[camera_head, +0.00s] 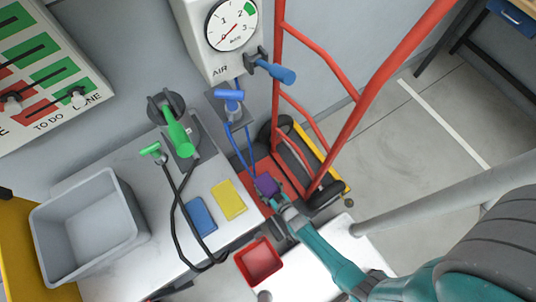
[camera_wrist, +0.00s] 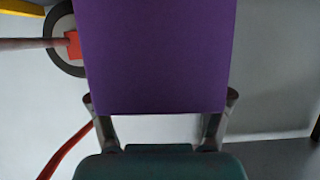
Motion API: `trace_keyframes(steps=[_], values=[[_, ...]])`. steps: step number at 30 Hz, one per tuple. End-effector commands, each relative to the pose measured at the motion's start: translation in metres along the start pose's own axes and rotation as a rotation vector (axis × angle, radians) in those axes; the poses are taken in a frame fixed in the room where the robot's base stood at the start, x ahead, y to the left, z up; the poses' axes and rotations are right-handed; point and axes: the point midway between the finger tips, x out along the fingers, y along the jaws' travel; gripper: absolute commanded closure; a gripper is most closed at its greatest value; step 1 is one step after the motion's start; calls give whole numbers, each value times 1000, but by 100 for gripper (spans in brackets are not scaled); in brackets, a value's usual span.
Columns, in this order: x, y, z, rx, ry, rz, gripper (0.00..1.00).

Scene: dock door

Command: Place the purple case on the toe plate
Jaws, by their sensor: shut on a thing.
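The purple case (camera_head: 266,184) is held at the tip of my gripper (camera_head: 278,198) in the head view. In the wrist view the case (camera_wrist: 155,55) fills the upper middle, with a finger of my gripper (camera_wrist: 160,98) at each side of its lower end. The red toe plate (camera_head: 252,168) is at the foot of the red hand truck (camera_head: 350,125). The case overlaps the plate in the head view. I cannot tell whether it touches the plate or is above it.
A bench with a grey bin (camera_head: 85,230), blue case (camera_head: 201,216) and yellow case (camera_head: 229,199) stands left of the truck. A red tray (camera_head: 259,261) sits near my arm. Blue cables (camera_head: 240,145) hang close to the plate.

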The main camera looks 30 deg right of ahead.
Motion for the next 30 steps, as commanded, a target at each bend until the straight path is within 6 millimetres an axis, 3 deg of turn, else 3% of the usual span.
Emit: trace_keyframes(steps=[5, 6, 8, 21, 30], values=[[2, 0, 1, 0, 2, 0, 89], [1, 0, 2, 0, -1, 0, 12], [1, 0, 2, 0, -1, 0, 0], [-1, 0, 0, 0, 0, 0, 0], [-43, 0, 1, 0, -2, 0, 0]])
